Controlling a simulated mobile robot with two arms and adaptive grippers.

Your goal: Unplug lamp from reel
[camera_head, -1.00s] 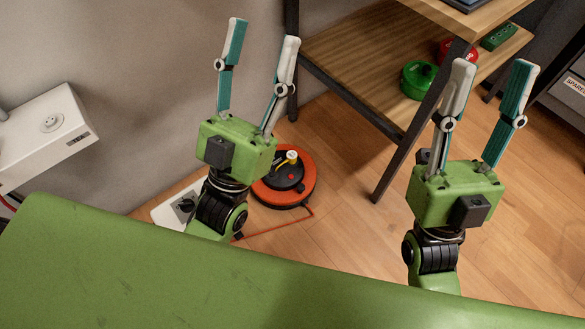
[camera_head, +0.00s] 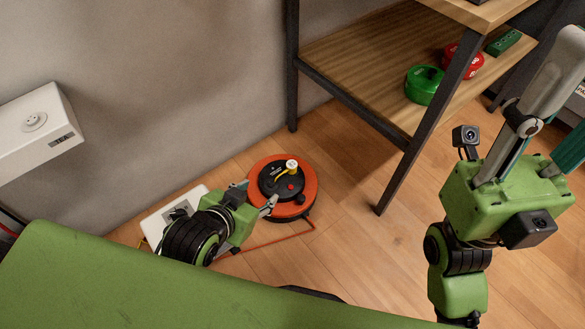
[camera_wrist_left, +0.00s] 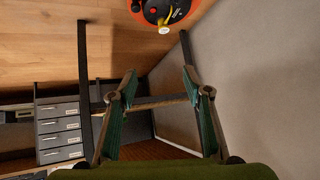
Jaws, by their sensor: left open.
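The reel (camera_head: 286,207) is an orange disc with a black hub, standing on the wooden floor by the grey wall. A yellow piece with a pale round end (camera_head: 292,166) sits on its hub; I cannot tell whether it is a plug or a handle. The reel also shows at the top of the left wrist view (camera_wrist_left: 150,13). My left gripper (camera_head: 256,195) is low, just left of the reel, its fingers apart. They show open and empty in the wrist view (camera_wrist_left: 160,82). My right gripper (camera_head: 562,98) is raised at the right, fingers spread, partly cut off. I cannot make out a lamp.
A white box (camera_head: 160,218) lies on the floor behind my left wrist. An orange cable (camera_head: 285,238) runs along the floor. A white socket unit (camera_head: 60,105) is on the wall. A wooden shelf (camera_head: 345,65) holds green (camera_head: 424,88) and red (camera_head: 466,66) round items.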

